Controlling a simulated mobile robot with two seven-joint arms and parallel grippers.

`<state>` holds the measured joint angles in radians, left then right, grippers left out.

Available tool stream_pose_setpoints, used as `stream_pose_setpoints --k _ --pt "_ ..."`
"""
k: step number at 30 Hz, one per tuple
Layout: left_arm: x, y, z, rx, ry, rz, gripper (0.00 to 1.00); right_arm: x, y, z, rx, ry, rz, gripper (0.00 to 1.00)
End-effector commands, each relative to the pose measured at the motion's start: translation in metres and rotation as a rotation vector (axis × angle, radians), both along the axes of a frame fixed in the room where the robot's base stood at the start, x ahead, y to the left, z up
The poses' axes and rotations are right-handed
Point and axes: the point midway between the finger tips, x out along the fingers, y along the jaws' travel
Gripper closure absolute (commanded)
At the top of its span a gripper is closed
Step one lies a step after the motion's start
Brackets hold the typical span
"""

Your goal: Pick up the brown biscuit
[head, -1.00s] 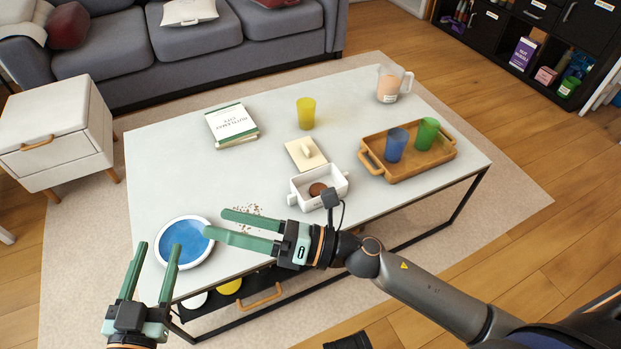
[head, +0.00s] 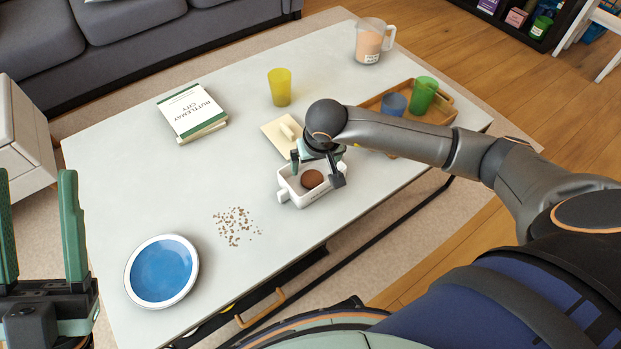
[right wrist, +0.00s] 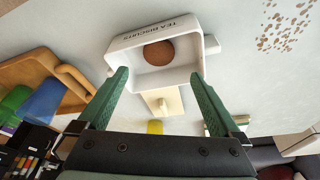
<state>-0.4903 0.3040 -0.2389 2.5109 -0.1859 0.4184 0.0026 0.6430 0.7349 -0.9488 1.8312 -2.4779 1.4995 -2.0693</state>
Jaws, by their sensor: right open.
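The round brown biscuit (head: 311,179) lies inside a white box (head: 291,191) with handles on the coffee table. In the right wrist view the biscuit (right wrist: 159,54) sits on the box floor near the wall lettered "TEA BISCUITS" (right wrist: 160,31). My right gripper (head: 318,158) hangs over the box, partly hidden by its own wrist in the head view. In the right wrist view my right gripper (right wrist: 160,88) is open and empty, its fingers at either side of the box's near wall. My left gripper (head: 38,225) is open and empty at the left edge of the head view.
A blue plate (head: 162,271), crumbs (head: 236,226), a book (head: 193,112) and a yellow cup (head: 280,87) stand on the table. A cream lid (head: 281,131) lies behind the box. A wooden tray (head: 437,115) holds a blue cup and a green cup. A jug (head: 369,42) stands behind.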

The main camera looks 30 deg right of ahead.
Motion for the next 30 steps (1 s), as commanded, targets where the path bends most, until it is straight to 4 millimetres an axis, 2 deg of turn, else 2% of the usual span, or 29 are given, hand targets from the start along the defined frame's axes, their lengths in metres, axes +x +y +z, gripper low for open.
stream_pose_setpoints --k 1,3,10,18,22,29,30 --pt "0.0 0.0 -0.008 -0.003 0.003 -0.005 0.46 0.002 0.0 -0.014 0.001 0.002 -0.002 0.0" --pt "0.001 -0.001 -0.012 -0.005 0.009 -0.009 0.46 0.005 -0.001 -0.024 0.003 0.002 -0.001 0.0" --pt "0.001 -0.001 -0.019 -0.01 0.017 -0.016 0.46 0.011 -0.002 -0.04 0.004 0.0 -0.002 0.0" --pt "0.002 -0.004 -0.042 0.006 0.022 -0.012 0.46 0.02 -0.007 -0.079 0.007 0.003 -0.002 0.0" --pt "0.002 -0.005 -0.045 0.011 0.023 -0.01 0.46 0.023 -0.008 -0.085 0.005 0.0 -0.002 0.0" --pt "0.002 -0.005 -0.044 0.011 0.025 -0.011 0.46 0.023 -0.008 -0.084 0.004 -0.001 -0.001 0.0" --pt "0.002 -0.005 -0.044 0.011 0.025 -0.011 0.46 0.023 -0.008 -0.084 0.004 -0.001 -0.001 0.05"
